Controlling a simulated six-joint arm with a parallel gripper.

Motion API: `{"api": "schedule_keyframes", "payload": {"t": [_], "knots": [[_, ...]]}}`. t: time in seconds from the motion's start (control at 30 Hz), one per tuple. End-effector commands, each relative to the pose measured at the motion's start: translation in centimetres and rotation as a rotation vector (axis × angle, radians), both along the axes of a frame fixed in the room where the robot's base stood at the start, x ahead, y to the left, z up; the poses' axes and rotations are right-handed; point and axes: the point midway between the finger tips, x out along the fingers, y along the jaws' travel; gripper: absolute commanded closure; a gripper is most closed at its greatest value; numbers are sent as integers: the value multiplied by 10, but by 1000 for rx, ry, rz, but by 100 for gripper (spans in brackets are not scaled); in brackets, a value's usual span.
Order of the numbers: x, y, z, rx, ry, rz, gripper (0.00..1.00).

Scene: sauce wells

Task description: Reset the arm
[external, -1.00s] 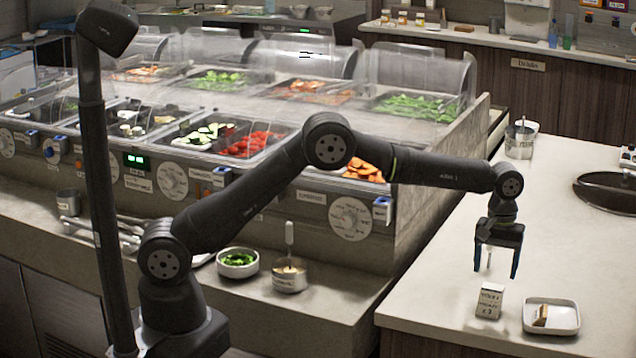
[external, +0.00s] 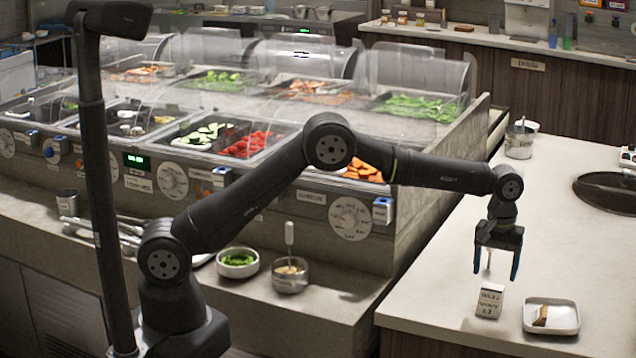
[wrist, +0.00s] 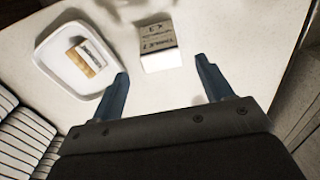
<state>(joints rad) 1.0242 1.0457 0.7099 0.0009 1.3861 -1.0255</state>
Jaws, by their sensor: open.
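My gripper (external: 498,264) is open and empty above the right counter, its blue fingers pointing down. My arm reaches out to the right over the sauce wells. A white square dish (external: 565,318) holding a small tan block (external: 541,316) is to the right of the card. The dish also shows in the wrist view (wrist: 52,58), at the left.
The food well unit (external: 420,222) with clear covers stands left of the right counter. A bowl of greens (external: 238,263) and a metal cup with a handle (external: 290,275) stand on the front ledge. A dark round basin (external: 608,190) is at right. The counter's middle is clear.

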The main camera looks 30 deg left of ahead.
Motion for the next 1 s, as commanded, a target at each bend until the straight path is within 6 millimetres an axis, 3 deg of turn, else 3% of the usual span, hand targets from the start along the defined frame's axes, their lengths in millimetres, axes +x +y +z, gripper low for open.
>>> {"api": "schedule_keyframes", "payload": {"t": [0.4, 0.5, 0.7, 1.0], "knots": [[0, 1, -85, 1, 1, 0, 28], [1, -1, -66, -5, -3, 0, 28], [0, 0, -47, -1, -1, 0, 28], [0, 0, -42, -1, -1, 0, 28]]}}
